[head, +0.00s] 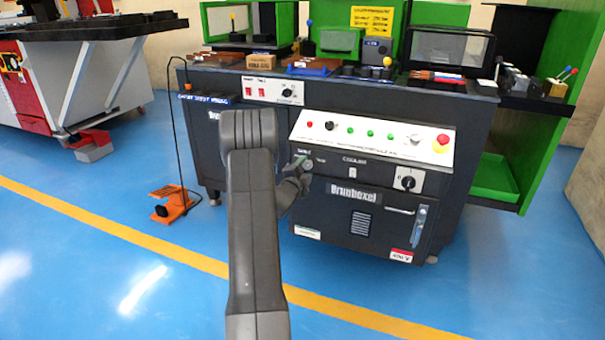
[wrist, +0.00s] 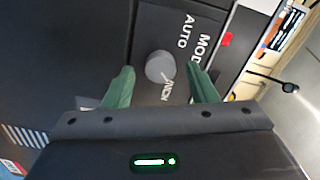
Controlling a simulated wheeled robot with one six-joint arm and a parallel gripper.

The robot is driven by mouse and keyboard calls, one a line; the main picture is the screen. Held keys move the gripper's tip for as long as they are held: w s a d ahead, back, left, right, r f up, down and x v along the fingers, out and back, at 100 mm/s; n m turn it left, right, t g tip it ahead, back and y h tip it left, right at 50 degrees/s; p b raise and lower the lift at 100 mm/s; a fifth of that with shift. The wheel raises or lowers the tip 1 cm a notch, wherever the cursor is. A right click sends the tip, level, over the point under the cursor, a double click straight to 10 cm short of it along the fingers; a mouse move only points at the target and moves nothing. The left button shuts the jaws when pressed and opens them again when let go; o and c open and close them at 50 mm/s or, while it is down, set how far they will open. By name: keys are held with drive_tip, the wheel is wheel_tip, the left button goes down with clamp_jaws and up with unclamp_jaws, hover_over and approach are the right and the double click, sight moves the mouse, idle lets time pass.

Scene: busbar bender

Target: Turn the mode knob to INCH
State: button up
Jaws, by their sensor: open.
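The mode knob (wrist: 158,66) is a round grey knob on a dark panel in the wrist view. The white word MODE (wrist: 203,48) is to its right, with AUTO (wrist: 185,33) at its upper right and INCH (wrist: 167,89) just below it; the lettering appears turned. Which label the knob points to cannot be told. My gripper (wrist: 160,68) is open, its two green fingers on either side of the knob, with gaps visible. In the head view my gripper (head: 297,176) is at the upper left of the cabinet front, and my arm hides part of it.
The sloped white control strip (head: 375,137) with green buttons and a red emergency stop (head: 440,143) is just above. A rotary switch (head: 408,180) and a door handle (head: 418,222) are on the cabinet to the right. An orange foot pedal (head: 172,203) stands on the floor at left.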

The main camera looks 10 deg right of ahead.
drive_tip(key=p+v, duration=0.3)
drive_tip(key=v, duration=1)
drive_tip(key=shift+s+a, duration=0.25)
drive_tip(key=shift+s, duration=0.05)
drive_tip(key=b+x, duration=0.3)
drive_tip(key=x, duration=1.1)
